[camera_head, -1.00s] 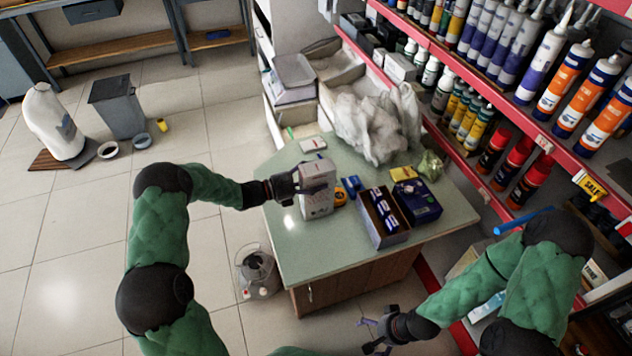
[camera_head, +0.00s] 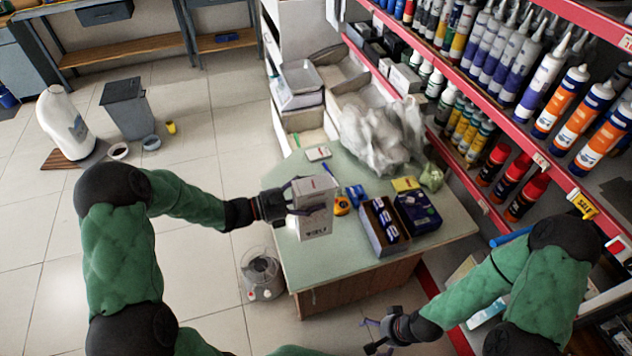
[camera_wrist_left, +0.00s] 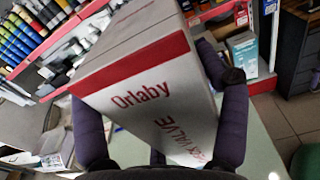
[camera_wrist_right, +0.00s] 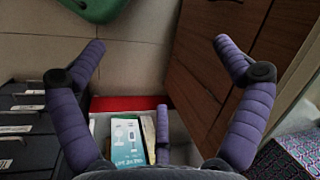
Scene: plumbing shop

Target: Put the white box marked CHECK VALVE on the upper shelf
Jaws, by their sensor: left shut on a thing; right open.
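The white box marked CHECK VALVE (camera_head: 318,222) is held upright by my left gripper (camera_head: 290,203) over the left part of the green counter. In the left wrist view the box (camera_wrist_left: 150,105) fills the middle, with a red band, "Orlaby" and part of "CHECK VALVE" readable. My left gripper's purple fingers (camera_wrist_left: 158,120) close on its two sides. My right gripper (camera_head: 380,335) is low in front of the counter at the right. In the right wrist view it is open and empty (camera_wrist_right: 152,60). Red-edged shelves (camera_head: 480,90) hold bottles and tubes at the right.
On the counter (camera_head: 330,262) are an open dark box of small blue packs (camera_head: 370,243), a purple-black box (camera_head: 418,215), an orange tape measure (camera_head: 342,206) and crumpled clear plastic (camera_head: 375,135). A glass container (camera_head: 262,275) stands on the floor by the counter.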

